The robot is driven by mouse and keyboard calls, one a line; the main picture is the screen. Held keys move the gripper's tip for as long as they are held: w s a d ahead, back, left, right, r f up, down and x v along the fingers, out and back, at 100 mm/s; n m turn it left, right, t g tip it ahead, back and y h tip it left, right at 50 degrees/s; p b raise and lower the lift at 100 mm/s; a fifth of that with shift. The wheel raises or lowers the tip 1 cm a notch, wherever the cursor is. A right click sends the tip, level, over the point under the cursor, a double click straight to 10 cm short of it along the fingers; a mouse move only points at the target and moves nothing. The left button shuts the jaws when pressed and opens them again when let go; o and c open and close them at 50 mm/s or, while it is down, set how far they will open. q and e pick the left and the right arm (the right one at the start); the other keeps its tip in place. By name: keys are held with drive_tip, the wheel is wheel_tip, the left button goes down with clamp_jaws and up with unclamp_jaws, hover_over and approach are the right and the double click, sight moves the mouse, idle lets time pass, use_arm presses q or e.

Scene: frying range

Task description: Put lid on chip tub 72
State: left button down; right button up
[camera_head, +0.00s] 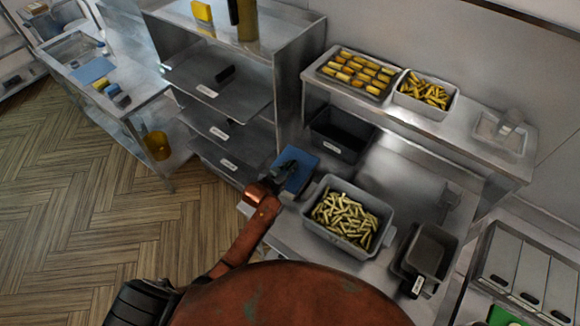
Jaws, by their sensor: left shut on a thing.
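A grey tub (308,222) full of pale cut chips (345,217) stands uncovered on the steel counter. No number can be read on it. My left gripper (285,172) is left of and behind this tub. It is shut on a flat blue piece (305,163), which looks like a lid. The fingers and my wrist hide part of the blue piece, and I cannot tell whether it rests on the counter or is held just above it. My right gripper is not in view.
A dark empty tub (340,148) stands behind the chip tub. Grey nested containers (432,250) stand to its right. The raised back shelf (470,140) holds a tray of golden pieces (382,93) and a tub of fries (428,108). A shelving unit (290,75) rises at the left.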

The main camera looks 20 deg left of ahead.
use_arm(q)
drive_tip(key=c, duration=1.8)
unclamp_jaws()
drive_tip(key=shift+f, duration=0.1)
